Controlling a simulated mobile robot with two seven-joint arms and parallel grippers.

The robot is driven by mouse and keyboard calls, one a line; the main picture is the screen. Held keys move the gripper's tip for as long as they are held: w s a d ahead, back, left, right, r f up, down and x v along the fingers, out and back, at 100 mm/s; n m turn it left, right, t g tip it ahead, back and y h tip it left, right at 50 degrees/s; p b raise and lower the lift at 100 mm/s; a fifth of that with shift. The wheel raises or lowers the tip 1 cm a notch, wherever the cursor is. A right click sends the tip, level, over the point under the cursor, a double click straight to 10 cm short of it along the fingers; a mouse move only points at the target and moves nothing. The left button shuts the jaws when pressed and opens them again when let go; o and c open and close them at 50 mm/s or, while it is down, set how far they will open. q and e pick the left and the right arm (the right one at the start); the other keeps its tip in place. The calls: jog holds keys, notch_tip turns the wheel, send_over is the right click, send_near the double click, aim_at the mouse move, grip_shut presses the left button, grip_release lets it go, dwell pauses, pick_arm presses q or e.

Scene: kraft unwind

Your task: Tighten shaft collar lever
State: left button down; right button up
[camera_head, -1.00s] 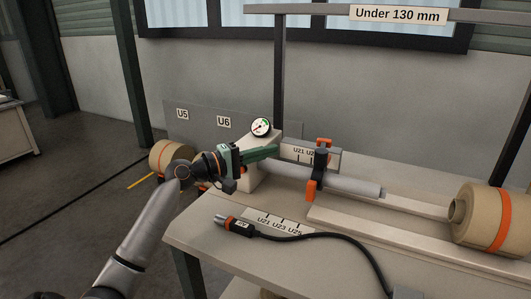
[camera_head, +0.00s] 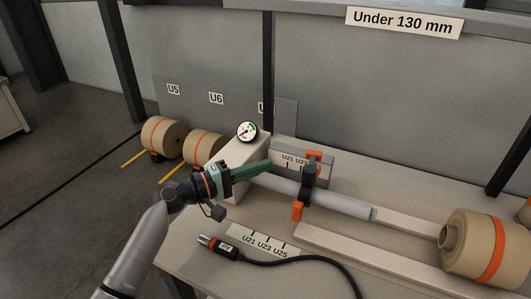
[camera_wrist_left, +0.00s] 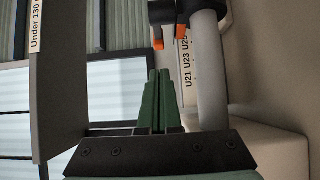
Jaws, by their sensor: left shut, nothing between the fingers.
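The shaft collar is a black ring (camera_head: 309,183) around the grey shaft (camera_head: 345,204), with an orange part above it (camera_head: 314,155) and an orange lever (camera_head: 297,211) hanging below on the near side. The collar also shows at the top of the left wrist view (camera_wrist_left: 162,12). My left gripper (camera_head: 268,165) is shut and empty, its green fingers pointing right toward the collar, beside the shaft and apart from it. Its fingertips show in the left wrist view (camera_wrist_left: 158,74). My right gripper is not in view.
A pressure gauge (camera_head: 247,131) tops the pale block (camera_head: 236,158) behind my left wrist. A black cable tool (camera_head: 228,252) lies on the bench front by a U21 U23 U25 scale (camera_head: 262,241). More rolls (camera_head: 163,136) lie on the floor.

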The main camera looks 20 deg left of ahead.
aim_at(311, 167)
pick_arm(q)
jog(key=p+x, duration=0.1)
jog(key=x, duration=0.7)
jog(key=shift+w+d, duration=0.3)
jog(key=shift+w+d+b, duration=0.4)
jog(key=shift+d+b, duration=0.05)
jog(key=shift+d, duration=0.35)
jog(key=shift+s, duration=0.1)
